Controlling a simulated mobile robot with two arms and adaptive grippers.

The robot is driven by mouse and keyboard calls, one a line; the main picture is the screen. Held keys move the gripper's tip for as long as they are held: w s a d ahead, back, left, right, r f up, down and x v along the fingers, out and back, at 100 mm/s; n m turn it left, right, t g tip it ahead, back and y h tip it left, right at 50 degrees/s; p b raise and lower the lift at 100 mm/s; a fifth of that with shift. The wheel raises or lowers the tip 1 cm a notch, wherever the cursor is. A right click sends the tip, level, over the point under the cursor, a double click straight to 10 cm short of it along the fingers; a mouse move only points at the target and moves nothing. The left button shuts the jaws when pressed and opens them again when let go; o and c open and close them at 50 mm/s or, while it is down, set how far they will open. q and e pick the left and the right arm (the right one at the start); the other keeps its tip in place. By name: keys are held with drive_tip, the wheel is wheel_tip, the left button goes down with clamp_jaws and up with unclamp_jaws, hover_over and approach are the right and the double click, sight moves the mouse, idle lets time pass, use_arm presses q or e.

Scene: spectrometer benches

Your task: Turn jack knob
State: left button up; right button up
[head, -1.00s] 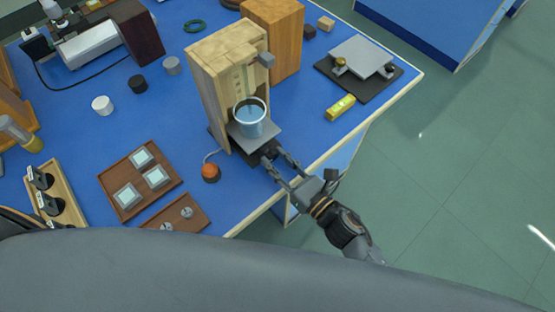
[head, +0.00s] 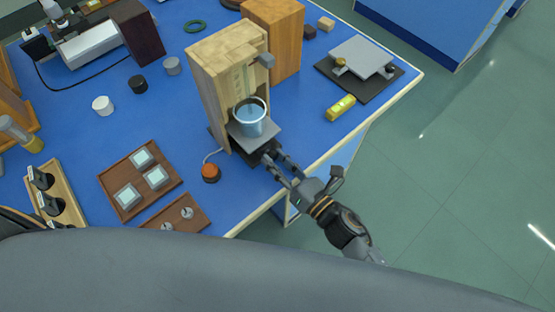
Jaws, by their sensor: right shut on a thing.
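The jack (head: 259,138) stands at the front of a light wooden housing (head: 221,81), near the table's right edge. A cup of blue liquid (head: 249,117) stands upright on its grey top plate. My right gripper (head: 276,161) reaches in from the lower right, at the front of the jack just below the plate. It is shut on the jack knob, which is mostly hidden between the fingers. My left gripper is not in view.
An orange-red button (head: 211,172) with a cable lies left of the jack. Wooden trays (head: 171,181) with square pieces are at the front left. A yellow block (head: 340,107) and a black-based plate stand (head: 361,63) are to the right.

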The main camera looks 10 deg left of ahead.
drive_tip(key=o, duration=1.2)
drive_tip(key=shift+c, duration=0.2)
drive_tip(key=shift+d, duration=0.1)
drive_tip(key=v, duration=1.2)
